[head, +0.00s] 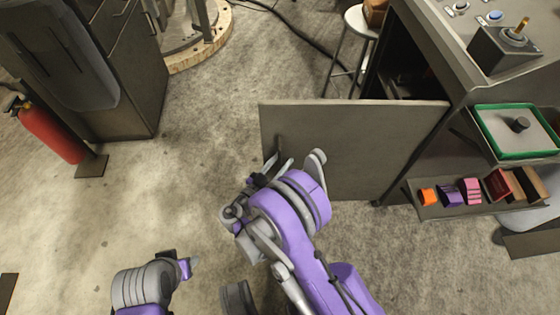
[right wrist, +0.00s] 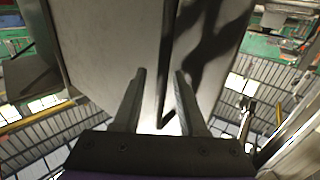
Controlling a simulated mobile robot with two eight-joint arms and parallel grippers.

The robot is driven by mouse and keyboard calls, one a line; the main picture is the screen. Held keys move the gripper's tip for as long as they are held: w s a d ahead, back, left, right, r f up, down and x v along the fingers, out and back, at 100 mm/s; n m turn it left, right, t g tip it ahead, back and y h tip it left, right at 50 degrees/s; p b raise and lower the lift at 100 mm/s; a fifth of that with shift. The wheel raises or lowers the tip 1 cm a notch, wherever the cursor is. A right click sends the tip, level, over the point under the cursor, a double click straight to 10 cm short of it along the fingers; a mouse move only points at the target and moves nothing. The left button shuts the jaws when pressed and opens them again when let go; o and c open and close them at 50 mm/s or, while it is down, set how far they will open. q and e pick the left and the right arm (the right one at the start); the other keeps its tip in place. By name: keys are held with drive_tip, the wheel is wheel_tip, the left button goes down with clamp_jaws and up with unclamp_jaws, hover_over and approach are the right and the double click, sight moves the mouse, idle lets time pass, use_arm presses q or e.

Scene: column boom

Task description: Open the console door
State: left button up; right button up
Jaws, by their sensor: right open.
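The console door (head: 350,140), a flat grey panel, stands swung open from the console (head: 420,28) and reaches left across the floor. A dark upright handle (head: 280,146) shows near its free edge. My right gripper (head: 279,166) is open close to that handle. In the right wrist view its two fingers (right wrist: 162,88) are apart in front of the grey door (right wrist: 105,50), with a narrow dark bar or edge between them; whether they touch it I cannot tell. My left gripper (head: 183,266) is low at the left, away from the door, its jaw opening unclear.
The console's inside is dark behind the door. A shelf (head: 430,210) with several small coloured blocks and a green-rimmed tray (head: 478,116) are at the right. A stool (head: 358,22) stands behind. A fire extinguisher (head: 50,132) and dark cabinet (head: 140,75) are left. Floor between is clear.

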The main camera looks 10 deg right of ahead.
drive_tip(key=shift+a, duration=0.1)
drive_tip(key=p+v, duration=0.1)
drive_tip(key=v, duration=0.9)
drive_tip(key=shift+s+a+p, duration=0.2)
drive_tip(key=shift+s+p, duration=0.1)
drive_tip(key=shift+s+a, duration=0.1)
